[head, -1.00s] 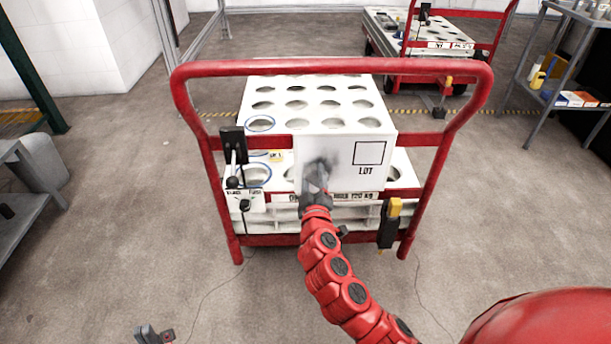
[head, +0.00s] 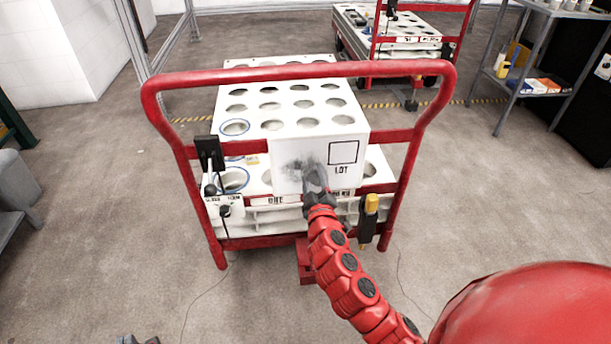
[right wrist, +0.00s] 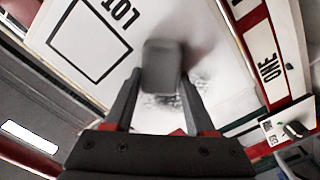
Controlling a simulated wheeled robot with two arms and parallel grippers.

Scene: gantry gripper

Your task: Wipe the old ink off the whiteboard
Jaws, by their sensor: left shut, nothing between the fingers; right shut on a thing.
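The whiteboard (head: 345,181) is a white panel on the red cart's handle frame, with a black square outline and "LOT" on its right. A grey-black ink smudge (head: 293,170) marks its left-middle part. My right gripper (head: 316,190) is shut on a grey eraser block (right wrist: 162,66). The block is at the board's face, just right of the smudge; firm contact is hard to tell. In the right wrist view, dark speckled ink (right wrist: 165,100) shows below the block, between the fingers. My left gripper (head: 138,341) is shut and empty, mostly cut off at the bottom edge.
The red cart frame (head: 300,71) surrounds the board, with a white hole-patterned rack (head: 283,107) behind it. A lever box (head: 208,152) hangs left and a black-yellow device (head: 368,222) right. Another cart and a shelf stand behind. The floor at left is open.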

